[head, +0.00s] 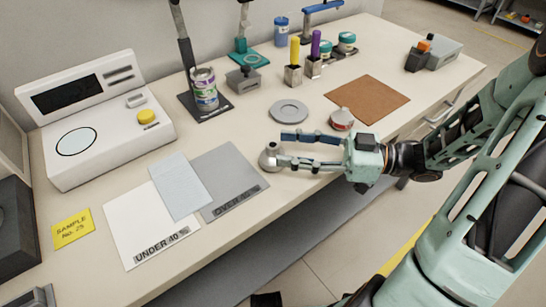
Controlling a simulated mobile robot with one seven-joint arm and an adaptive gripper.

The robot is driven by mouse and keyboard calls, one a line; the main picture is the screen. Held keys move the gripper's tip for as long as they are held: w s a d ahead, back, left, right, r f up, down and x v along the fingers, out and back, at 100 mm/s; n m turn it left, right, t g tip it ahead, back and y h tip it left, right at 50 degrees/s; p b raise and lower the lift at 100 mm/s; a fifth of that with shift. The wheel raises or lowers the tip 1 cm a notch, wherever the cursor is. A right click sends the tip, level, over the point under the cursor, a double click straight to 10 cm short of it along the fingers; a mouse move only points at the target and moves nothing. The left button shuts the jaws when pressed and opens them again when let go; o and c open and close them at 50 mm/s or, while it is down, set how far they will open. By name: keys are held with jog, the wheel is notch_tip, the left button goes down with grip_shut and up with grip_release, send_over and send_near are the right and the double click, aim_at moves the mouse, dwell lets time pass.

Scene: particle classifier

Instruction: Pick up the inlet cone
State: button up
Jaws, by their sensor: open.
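A small silvery rounded piece with a narrow top, which looks like the inlet cone (268,160), stands on the table near the front edge, right of the grey mat. My gripper (282,147) reaches in from the right with its fingers pointing left. The fingers are spread apart and nothing shows held between them. The tip of the nearer finger is right beside the cone and overlaps its right side in the head view. I cannot tell whether they touch.
A grey "OVER 40" mat (236,192) and a white "UNDER 40" sheet (130,240) lie to the left. A brown mat (375,100) lies farther right.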

aim_at(273, 145)
jog(key=a, duration=0.2)
jog(key=a+b, duration=0.1)
jog(key=a, duration=0.1)
jog(key=shift+w+f, duration=0.15)
jog(key=shift+w, duration=0.25)
jog(key=shift+c, duration=0.7)
grip_shut()
